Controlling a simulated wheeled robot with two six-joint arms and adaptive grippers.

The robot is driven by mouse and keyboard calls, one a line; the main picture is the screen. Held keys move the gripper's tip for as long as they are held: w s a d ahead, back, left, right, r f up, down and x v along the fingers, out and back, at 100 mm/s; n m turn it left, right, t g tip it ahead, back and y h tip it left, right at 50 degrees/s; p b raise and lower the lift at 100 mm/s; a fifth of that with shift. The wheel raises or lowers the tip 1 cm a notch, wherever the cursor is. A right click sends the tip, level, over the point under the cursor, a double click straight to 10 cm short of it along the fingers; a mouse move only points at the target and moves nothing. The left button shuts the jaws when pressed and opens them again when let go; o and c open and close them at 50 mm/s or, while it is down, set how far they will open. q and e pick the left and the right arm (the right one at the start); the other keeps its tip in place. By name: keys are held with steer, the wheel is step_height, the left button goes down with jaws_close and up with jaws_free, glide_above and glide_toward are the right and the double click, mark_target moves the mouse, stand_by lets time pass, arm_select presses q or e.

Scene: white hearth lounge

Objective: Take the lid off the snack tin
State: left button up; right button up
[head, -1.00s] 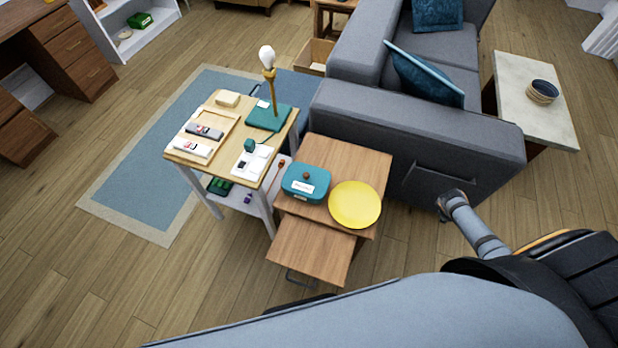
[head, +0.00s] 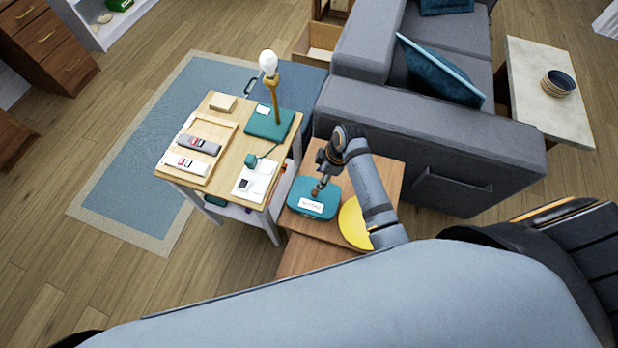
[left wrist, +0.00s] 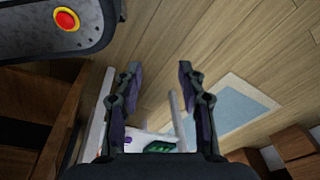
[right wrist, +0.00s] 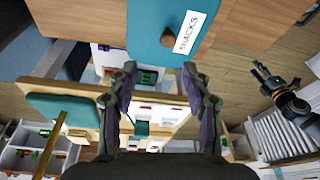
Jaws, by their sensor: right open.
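The teal snack tin (head: 309,209) with its lid on and a white label stands on the small wooden table. A brown knob tops the lid; it shows in the right wrist view (right wrist: 168,37), beside the label reading SNACKS. My right gripper (head: 319,186) reaches over the tin and is close to the knob. In the right wrist view its fingers (right wrist: 160,70) are apart with nothing between them, and the knob lies just past the fingertips. My left gripper (left wrist: 158,66) is open and empty over the floor; the head view does not show it.
A yellow plate (head: 351,225) lies beside the tin, partly covered by my right arm. To the left, a taller side table (head: 217,113) holds a lamp (head: 272,85), remotes and a teal book. The grey sofa (head: 440,150) stands close behind on the right.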

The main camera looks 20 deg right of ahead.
mark_target(315, 192)
arm_select(q)
steer(key=s+f+g, duration=0.1)
steer(key=s, duration=0.9)
arm_select(e)
steer(key=f, duration=0.1)
steer(key=s+f, duration=0.1)
steer(key=a+f, duration=0.1)
steer(key=shift+s+f, duration=0.2)
steer(key=shift+s, duration=0.1)
steer(key=x, duration=0.2)
steer(key=shift+w+d+f, duration=0.1)
steer(key=shift+w+f, duration=0.05)
steer(key=shift+f, duration=0.15)
steer(key=x, duration=0.4)
steer(key=shift+w+d+b, duration=0.1)
steer(key=shift+b, duration=0.3)
steer(key=shift+r, duration=0.1)
steer(key=c, duration=0.3)
arm_select(q)
steer(key=w, duration=0.4)
steer(key=shift+w, duration=0.1)
arm_select(e)
jaws_close()
